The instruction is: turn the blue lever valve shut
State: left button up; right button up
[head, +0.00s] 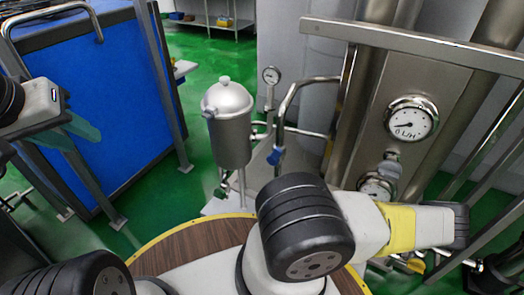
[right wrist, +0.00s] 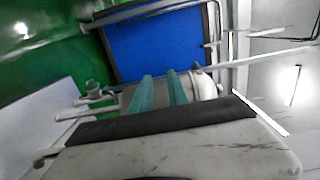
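The blue lever (head: 273,156) shows in the head view on the bent steel pipe (head: 283,110), right of the small steel tank (head: 228,125). It is small, and its exact angle is hard to tell. My left gripper (head: 85,130) is at the left edge, in front of the blue panel and well apart from the lever; the gap between its teal fingers is unclear. My right gripper is not distinguishable in the head view. In the right wrist view its two teal fingers (right wrist: 159,77) are apart, with nothing seen held between them. I cannot make out the lever there.
A round gauge (head: 410,119) sits on the steel column at right, with another below. A small gauge (head: 271,75) stands behind the tank. A steel rail (head: 420,45) crosses upper right. A blue panel (head: 95,100) stands at left. Green floor (head: 200,70) shows behind.

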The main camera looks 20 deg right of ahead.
jog(key=a+r+n+g, duration=0.1)
jog(key=r+n+g, duration=0.1)
jog(key=g, duration=0.1)
jog(key=s+a+r+n+g, duration=0.1)
jog(key=r+n+g, duration=0.1)
jog(key=g, duration=0.1)
jog(key=a+r+n+g, duration=0.1)
jog(key=a+r+g, duration=0.1)
jog(key=r+g, duration=0.1)
jog(key=shift+s+n+g+y, duration=0.2)
jog(key=shift+n+g+y, duration=0.15)
jog(key=shift+g, duration=0.25)
grip_shut()
jog(key=s+a+r+n+h, duration=0.15)
jog(key=a+r+h, duration=0.25)
jog(key=r, duration=0.8)
jog(key=s+a+r+n+h, duration=0.1)
jog(key=a+r+n+h, duration=0.15)
jog(key=r, duration=1.05)
jog(key=s+a+r+n+h, duration=0.15)
jog(key=a+r+h, duration=0.3)
jog(key=r, duration=0.75)
jog(key=n+g, duration=0.2)
jog(key=n, duration=0.4)
send_over(270, 154)
notch_tip(270, 154, down, 40)
jog(key=shift+s+r, duration=0.15)
jog(key=shift+r, duration=0.05)
jog(key=shift+s+d+f, duration=0.2)
jog(key=shift+s, duration=0.15)
